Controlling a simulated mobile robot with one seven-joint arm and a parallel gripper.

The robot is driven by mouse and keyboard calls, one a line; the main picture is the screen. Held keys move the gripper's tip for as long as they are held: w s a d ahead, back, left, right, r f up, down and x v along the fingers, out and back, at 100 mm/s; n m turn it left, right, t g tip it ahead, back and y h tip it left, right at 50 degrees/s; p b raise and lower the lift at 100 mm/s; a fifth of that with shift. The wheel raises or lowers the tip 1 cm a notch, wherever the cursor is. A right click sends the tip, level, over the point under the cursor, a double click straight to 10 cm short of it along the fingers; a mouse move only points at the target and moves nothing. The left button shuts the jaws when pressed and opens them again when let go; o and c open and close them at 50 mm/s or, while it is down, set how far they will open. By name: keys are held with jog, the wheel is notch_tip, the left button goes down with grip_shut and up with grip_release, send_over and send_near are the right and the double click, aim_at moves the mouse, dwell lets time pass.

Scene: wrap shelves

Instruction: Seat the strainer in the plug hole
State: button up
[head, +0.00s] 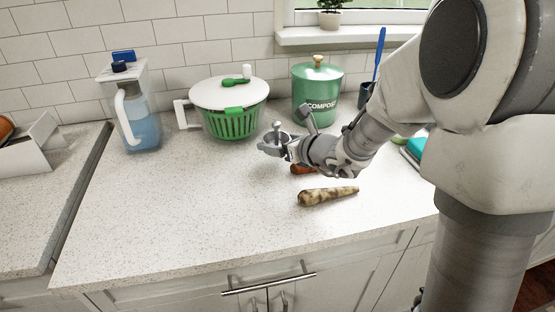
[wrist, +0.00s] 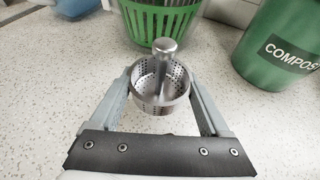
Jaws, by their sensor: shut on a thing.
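The strainer (wrist: 178,82) is a small metal basket with a perforated wall and an upright knobbed post in its middle. My gripper (wrist: 160,95) is shut on it, one finger on each side of its rim. In the head view the strainer (head: 275,143) is held upright above the counter, left of my gripper (head: 287,148). No plug hole or sink shows in either view.
A green salad spinner (head: 232,122) and a green compost bin (head: 317,92) stand behind. A water jug (head: 136,120) is at left. A brown-mottled root vegetable (head: 328,196) lies in front, with an orange one (head: 302,169) partly hidden. The counter's front left is clear.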

aim_at(278, 165)
jog(key=shift+f+b, duration=0.6)
jog(key=shift+f, duration=1.4)
jog(key=shift+f, duration=0.15)
jog(key=o, duration=0.9)
jog(key=shift+o, duration=1.4)
